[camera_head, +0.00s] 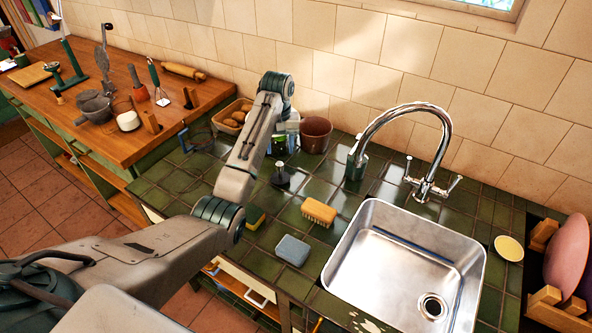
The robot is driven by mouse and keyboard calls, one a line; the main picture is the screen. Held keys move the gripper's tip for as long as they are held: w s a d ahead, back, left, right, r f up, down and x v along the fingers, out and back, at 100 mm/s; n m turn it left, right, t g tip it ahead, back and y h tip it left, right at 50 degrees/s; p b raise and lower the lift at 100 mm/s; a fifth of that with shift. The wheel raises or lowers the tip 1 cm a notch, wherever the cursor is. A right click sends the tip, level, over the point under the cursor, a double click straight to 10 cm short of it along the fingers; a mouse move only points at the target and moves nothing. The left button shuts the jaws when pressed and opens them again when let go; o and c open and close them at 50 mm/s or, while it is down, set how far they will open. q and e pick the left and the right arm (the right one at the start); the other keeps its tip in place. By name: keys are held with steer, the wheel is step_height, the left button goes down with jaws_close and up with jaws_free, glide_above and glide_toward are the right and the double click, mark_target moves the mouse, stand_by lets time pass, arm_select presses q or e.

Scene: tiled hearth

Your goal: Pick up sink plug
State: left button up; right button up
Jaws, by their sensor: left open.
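The sink plug (281,180), a dark round stopper with a small pale metal knob on top, seems to be the piece standing upright on the green tiled counter, left of the sink. My left arm reaches in from the left and bends down at the wrist. My left gripper (281,150) is open, partly hidden by my forearm, and shows just above the plug in the picture. It appears empty; the exact gap to the plug is hard to tell. My right gripper does not show.
The steel sink (395,262) has an open drain (433,306). A wooden brush (319,211), grey sponge (292,250) and yellow-green sponge (255,217) lie near the plug. A brown pot (316,135) and bread basket (232,117) stand behind. A tall faucet (425,150) rises right.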

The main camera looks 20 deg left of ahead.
mark_target(280, 163)
arm_select(q)
steer(key=shift+s+f, duration=0.3)
steer(key=shift+f, duration=0.55)
steer(key=shift+a+f, duration=0.1)
steer(key=shift+f, duration=0.3)
steer(key=shift+f+p, duration=0.35)
steer(key=shift+f, duration=0.45)
steer(key=shift+w+f+p, duration=0.15)
steer(key=shift+f+p, duration=0.15)
steer(key=shift+f, duration=0.05)
step_height(280, 163, down, 4)
steer(key=shift+w+a+r+p, duration=0.1)
steer(key=shift+r+p, duration=0.15)
steer(key=shift+p, duration=0.45)
steer(key=shift+f, duration=0.5)
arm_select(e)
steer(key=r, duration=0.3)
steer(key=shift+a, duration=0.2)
arm_select(q)
jaws_close()
